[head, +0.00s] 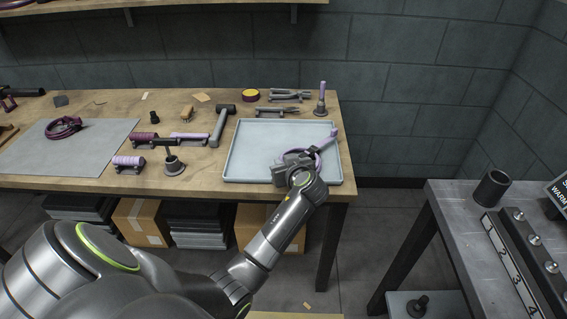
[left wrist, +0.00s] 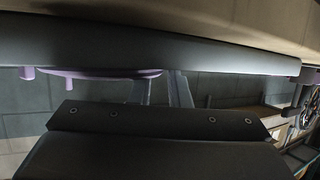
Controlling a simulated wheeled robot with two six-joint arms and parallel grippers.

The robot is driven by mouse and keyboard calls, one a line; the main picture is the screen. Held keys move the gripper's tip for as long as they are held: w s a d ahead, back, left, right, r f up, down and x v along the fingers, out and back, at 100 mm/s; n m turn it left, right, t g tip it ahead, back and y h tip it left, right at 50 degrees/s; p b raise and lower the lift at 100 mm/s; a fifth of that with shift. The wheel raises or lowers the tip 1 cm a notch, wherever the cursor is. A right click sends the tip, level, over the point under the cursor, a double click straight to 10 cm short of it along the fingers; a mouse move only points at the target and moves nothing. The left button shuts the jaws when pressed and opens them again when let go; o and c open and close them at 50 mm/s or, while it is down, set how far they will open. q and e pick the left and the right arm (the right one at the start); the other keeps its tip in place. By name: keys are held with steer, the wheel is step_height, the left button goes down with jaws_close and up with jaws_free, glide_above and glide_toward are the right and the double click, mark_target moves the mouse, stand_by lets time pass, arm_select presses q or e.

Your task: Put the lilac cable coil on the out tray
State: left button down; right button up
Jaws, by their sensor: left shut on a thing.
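The out tray, a pale grey-blue tray with a raised rim (head: 250,150), lies at the right end of the wooden bench. My left gripper (head: 302,159) is over the right part of the tray, shut on the lilac cable coil (head: 317,153). The coil's loop and one end stick out behind the gripper. In the left wrist view, the coil (left wrist: 95,73) shows as a thin lilac strip beside my gripper's fingers (left wrist: 165,88). The gripper hides part of the coil, and I cannot tell whether the coil touches the tray. My right gripper is out of view.
A dark purple coil (head: 64,127) lies on a grey mat (head: 30,150) at the left. The tray's left part is clear.

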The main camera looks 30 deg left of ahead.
arm_select(q)
steer(key=c, duration=1.4)
jaws_free()
steer(key=shift+o, duration=0.2)
steer(key=shift+d, duration=0.1)
steer(key=v, duration=0.7)
steer(key=shift+s+d+r, duration=0.1)
steer(key=shift+s+r, duration=0.05)
steer(key=shift+s, duration=0.05)
